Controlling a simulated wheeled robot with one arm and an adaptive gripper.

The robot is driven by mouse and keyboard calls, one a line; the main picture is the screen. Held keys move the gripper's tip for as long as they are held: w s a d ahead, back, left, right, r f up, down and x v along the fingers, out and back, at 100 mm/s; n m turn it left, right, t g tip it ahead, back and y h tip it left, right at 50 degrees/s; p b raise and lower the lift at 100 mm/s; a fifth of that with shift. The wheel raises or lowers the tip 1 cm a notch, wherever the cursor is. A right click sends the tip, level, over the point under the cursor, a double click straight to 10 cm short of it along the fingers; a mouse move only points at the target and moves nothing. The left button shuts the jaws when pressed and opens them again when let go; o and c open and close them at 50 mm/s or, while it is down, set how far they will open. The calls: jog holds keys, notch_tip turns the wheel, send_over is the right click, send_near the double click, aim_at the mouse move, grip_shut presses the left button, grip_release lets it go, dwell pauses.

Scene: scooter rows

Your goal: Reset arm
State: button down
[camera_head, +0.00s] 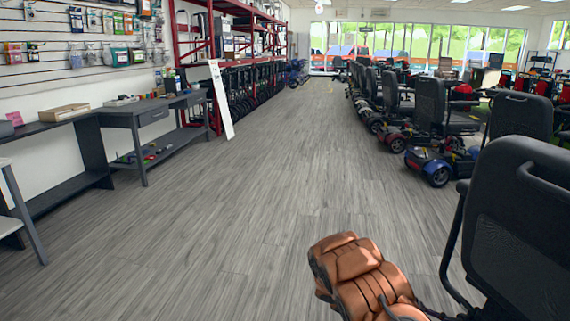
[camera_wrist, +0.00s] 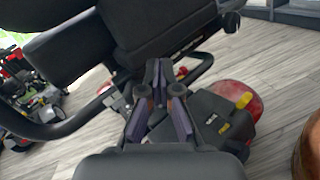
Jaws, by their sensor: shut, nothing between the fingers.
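My gripper (camera_wrist: 159,72) shows in the wrist view, its dark fingers together with nothing between them. It points toward the underside of a black scooter seat (camera_wrist: 95,48) with a curved black armrest bar. Whether the fingertips touch the scooter cannot be told from this view. A dark scooter body part with a yellow piece (camera_wrist: 243,100) and a red rounded part (camera_wrist: 238,93) lie to the right of the fingers. My gripper does not show in the head view.
Scooters (camera_head: 432,160) line the right side. Dark tables (camera_head: 140,115) and red shelving (camera_head: 215,55) line the left. The wooden-look floor (camera_head: 240,200) between is clear.

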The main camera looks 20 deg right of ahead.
jog(key=s+a+r+m+t+y+p, duration=0.15)
jog(key=a+r+p, duration=0.25)
jog(key=r, duration=0.4)
jog(key=s+a+r+m+y+p, duration=0.2)
jog(key=s+a+r+y+p, duration=0.15)
jog(key=r, duration=0.35)
jog(key=s+a+r+m+y+p, duration=0.1)
jog(key=s+a+r+m+p, duration=0.1)
jog(key=a+r+p, duration=0.45)
jog(key=s+a+r+t+y+p, duration=0.3)
jog(key=a+r+p, duration=0.4)
jog(key=a+r, duration=0.3)
jog(key=s+a+r+t+y+p, duration=0.4)
jog(key=a+r+p, duration=0.4)
jog(key=a+r, duration=0.3)
jog(key=a+t+y, duration=0.1)
jog(key=a+t, duration=0.1)
jog(key=a, duration=0.2)
jog(key=shift+a+r, duration=0.15)
jog(key=shift+r, duration=0.1)
jog(key=shift+w+a, duration=0.1)
